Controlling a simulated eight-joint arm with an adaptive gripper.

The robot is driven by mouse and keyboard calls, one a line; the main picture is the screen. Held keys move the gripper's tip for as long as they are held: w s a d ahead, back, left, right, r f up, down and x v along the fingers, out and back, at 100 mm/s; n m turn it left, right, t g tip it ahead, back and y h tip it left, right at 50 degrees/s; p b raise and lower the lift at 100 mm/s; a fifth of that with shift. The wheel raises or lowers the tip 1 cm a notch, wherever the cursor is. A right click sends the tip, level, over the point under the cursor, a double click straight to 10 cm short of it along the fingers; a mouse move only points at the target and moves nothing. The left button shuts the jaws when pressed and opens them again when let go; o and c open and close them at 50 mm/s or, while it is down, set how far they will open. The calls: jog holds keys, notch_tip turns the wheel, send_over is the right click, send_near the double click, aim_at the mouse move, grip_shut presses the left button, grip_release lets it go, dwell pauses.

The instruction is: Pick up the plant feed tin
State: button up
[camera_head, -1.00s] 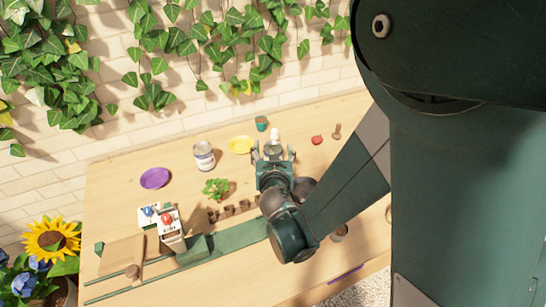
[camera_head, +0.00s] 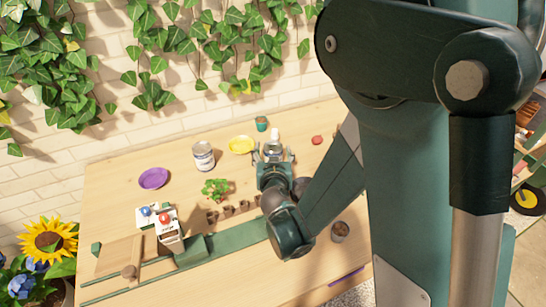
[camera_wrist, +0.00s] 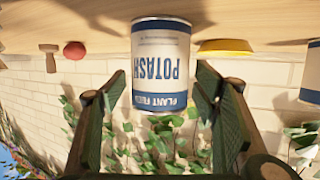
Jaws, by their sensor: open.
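The plant feed tin (camera_wrist: 160,60) is white and blue and reads POTASH. It appears upside down in the wrist view. My gripper (camera_wrist: 161,84) is open, with one finger on each side of the tin and a visible gap at both sides. In the head view my gripper (camera_head: 274,155) is at the back middle of the table, and the tin (camera_head: 273,147) shows only in part between its fingers.
A second tin (camera_head: 204,156) stands to the left, with a yellow dish (camera_head: 242,145) between. A purple dish (camera_head: 153,178), a green plant (camera_head: 215,188) and a white box with coloured knobs (camera_head: 158,219) are further left. A red object (camera_head: 317,140) lies right.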

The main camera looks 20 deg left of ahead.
jog(key=shift+c, duration=0.5)
jog(key=c, duration=1.1)
jog(key=shift+r, duration=0.15)
jog(key=shift+r+p, duration=1.5)
jog(key=shift+r, duration=3.35)
